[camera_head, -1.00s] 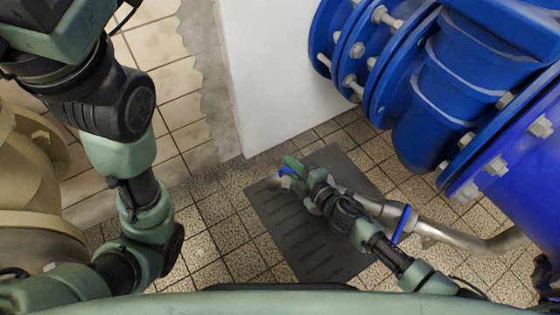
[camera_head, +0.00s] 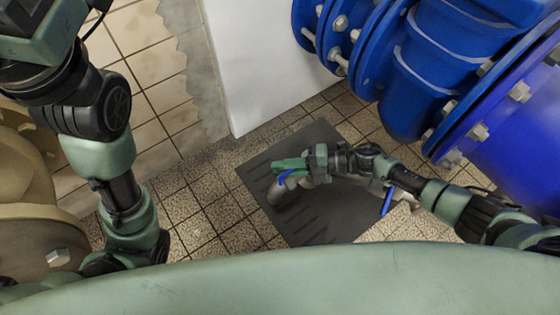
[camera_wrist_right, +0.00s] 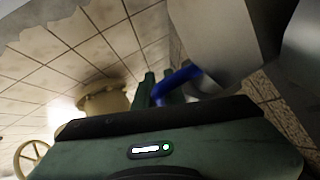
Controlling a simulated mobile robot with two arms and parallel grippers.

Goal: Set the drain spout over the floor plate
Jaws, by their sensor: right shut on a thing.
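The drain spout (camera_head: 282,191) is a grey metal pipe with a bent end. That end shows above the dark slotted floor plate (camera_head: 318,226), near its left part. A blue handle sits near the bent end, and a second blue lever (camera_head: 388,201) is farther right along the pipe. My right gripper (camera_head: 287,168) is shut on the spout's blue handle. In the right wrist view the blue handle (camera_wrist_right: 181,78) lies at the fingers, beside the large grey pipe (camera_wrist_right: 212,40). My right forearm hides much of the pipe. My left gripper is out of view.
Large blue flanged pipes (camera_head: 405,90) stand at the upper right. A white plinth (camera_head: 270,65) is behind the plate. A beige pipe fitting (camera_head: 35,235) is at the left. Tiled floor (camera_head: 205,205) is clear left of the plate.

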